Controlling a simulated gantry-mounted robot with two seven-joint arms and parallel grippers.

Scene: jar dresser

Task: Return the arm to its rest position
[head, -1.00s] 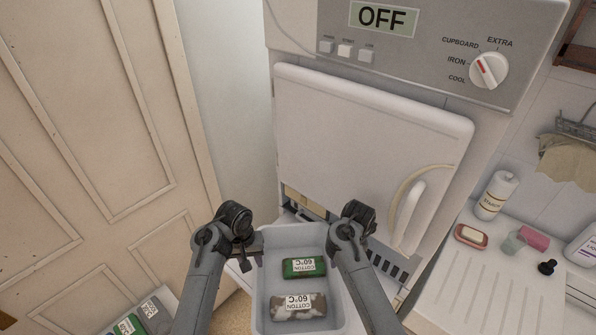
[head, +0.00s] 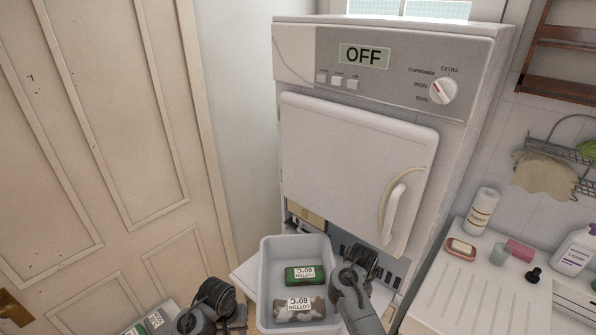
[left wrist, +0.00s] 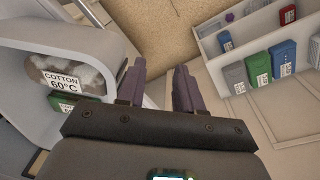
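My left gripper (head: 236,318) is low in the head view, left of the grey-white tub (head: 264,262). In the left wrist view its two dark fingers (left wrist: 158,84) are apart with nothing between them, beside the tub. My right arm's wrist end (head: 360,264) is at the tub's right side in the head view; its fingers are hidden. The tub holds a green bundle (head: 305,274) and a brown-white bundle (head: 299,310), both labelled COTTON 60°C.
The dryer (head: 350,150) stands behind the tub, door closed, display OFF. A counter (head: 470,290) with a soap dish (head: 461,249) and bottles is at the right. A panelled door (head: 110,130) fills the left. A bin (left wrist: 215,48) with several coloured packs lies below.

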